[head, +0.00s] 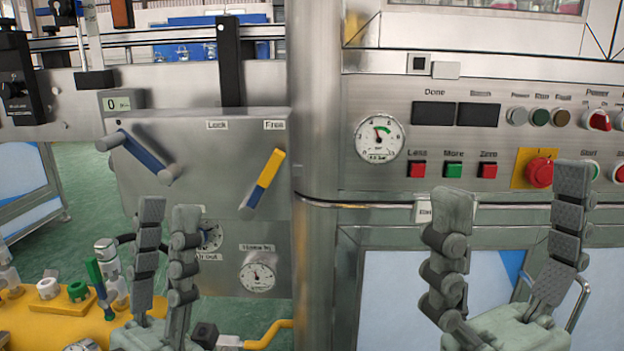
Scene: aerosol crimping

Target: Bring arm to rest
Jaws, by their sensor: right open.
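My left gripper (168,212) points up in front of the crank panel at the lower left. Its two grey fingers stand apart with a narrow gap and nothing between them. My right gripper (512,208) points up in front of the cabinet at the lower right. Its fingers are wide apart and empty. Both grippers hide parts of the panels behind them. I cannot judge their exact distance from the panels.
A steel panel (225,150) carries a blue-handled lever (145,155) and a yellow-blue lever (264,184). A steel post (315,130) divides it from the button panel, with a gauge (380,138) and red stop button (539,173). A yellow fixture plate (40,318) lies lower left.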

